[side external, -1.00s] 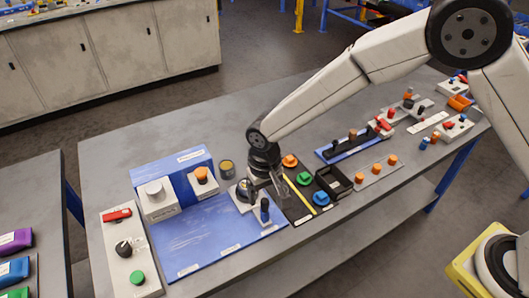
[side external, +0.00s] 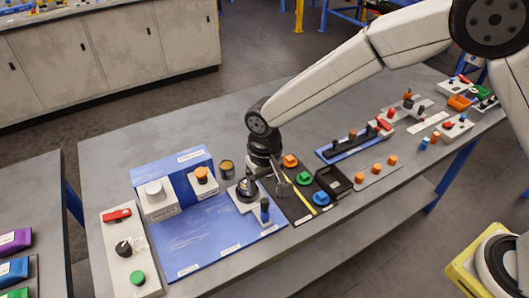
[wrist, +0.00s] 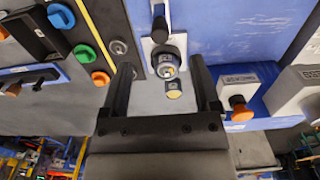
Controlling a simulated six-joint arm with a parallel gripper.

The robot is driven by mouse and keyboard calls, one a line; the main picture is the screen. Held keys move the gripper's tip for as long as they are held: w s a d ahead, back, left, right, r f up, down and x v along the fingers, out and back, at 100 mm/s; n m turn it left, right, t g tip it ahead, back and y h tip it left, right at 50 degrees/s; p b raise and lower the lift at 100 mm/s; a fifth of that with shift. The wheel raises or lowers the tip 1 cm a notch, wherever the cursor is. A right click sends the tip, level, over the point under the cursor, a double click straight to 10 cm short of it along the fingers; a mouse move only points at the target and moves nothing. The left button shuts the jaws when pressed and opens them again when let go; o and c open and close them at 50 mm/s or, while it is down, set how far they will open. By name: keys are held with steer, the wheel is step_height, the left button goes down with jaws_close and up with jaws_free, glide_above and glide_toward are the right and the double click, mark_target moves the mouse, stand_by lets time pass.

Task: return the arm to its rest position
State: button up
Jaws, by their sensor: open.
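My gripper (side external: 277,186) hangs low over the table (side external: 345,225), just right of a dark round knob (side external: 246,190) on a pale plate at the blue panel's right edge. In the wrist view my gripper (wrist: 162,78) has its two dark fingers wide apart, with nothing held between them. My arm reaches down from the upper right, still extended over the table.
The blue panel (side external: 200,240) lies left. Several fixtures fill the table's right side.

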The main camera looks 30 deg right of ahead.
steer(key=shift+d+r, duration=0.2)
steer(key=shift+d, duration=0.3)
steer(key=s+d+r+t, duration=0.1)
steer(key=s+d, duration=0.3)
steer(key=d, duration=0.3)
steer(key=s+d+r, duration=0.2)
steer(key=s+d, duration=0.3)
steer(key=d, duration=0.3)
steer(key=s+d+r+t, duration=0.1)
steer(key=s+d, duration=0.3)
steer(key=d, duration=0.4)
steer(key=shift+s+r+t, duration=0.3)
steer(key=shift+s+r, duration=0.05)
steer(key=shift+r, duration=0.2)
